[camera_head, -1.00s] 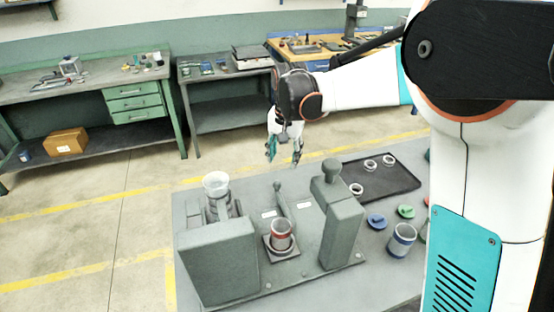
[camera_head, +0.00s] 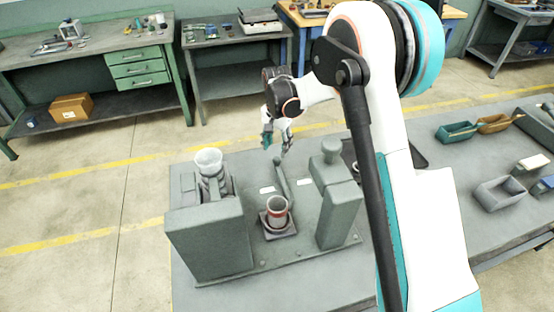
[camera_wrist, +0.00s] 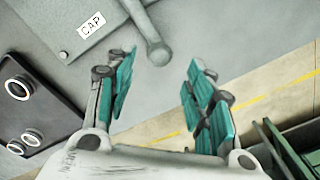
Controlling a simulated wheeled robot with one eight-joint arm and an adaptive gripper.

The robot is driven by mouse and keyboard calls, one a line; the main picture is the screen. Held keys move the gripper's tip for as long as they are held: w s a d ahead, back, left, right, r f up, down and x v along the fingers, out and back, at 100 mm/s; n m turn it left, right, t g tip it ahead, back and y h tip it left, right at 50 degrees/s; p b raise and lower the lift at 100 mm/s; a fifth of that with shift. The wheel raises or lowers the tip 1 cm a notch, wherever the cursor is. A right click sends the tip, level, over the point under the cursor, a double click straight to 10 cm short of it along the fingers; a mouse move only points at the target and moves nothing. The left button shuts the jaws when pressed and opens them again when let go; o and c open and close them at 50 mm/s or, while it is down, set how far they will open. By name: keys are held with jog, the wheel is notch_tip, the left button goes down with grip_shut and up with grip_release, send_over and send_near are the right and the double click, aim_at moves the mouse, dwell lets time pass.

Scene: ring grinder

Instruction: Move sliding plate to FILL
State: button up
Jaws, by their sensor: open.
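The sliding plate (camera_head: 292,233) is a small dark square on the grey machine's base, between two upright blocks, in the head view. A red-banded cup (camera_head: 277,214) stands on it. A grey lever (camera_head: 282,176) with a rounded end rises behind the cup; its round knob (camera_wrist: 159,53) shows in the wrist view. My gripper (camera_head: 277,149) is open and empty just beyond and above the lever's tip. In the wrist view its teal fingers (camera_wrist: 162,68) are spread, with the knob just ahead, between and beyond the tips. A CAP label (camera_wrist: 91,25) shows; I cannot read a FILL label.
The left block (camera_head: 208,240) carries a white-topped cup (camera_head: 208,161); the right block (camera_head: 340,212) has a knob on top. A dark tray with rings (camera_wrist: 38,110) lies beside the machine. Bins (camera_head: 457,131) stand at the right. The floor behind the table is clear.

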aim_at(277, 156)
notch_tip(277, 156, down, 7)
jog(key=shift+r+b, duration=0.1)
jog(key=shift+b, duration=0.4)
grip_shut()
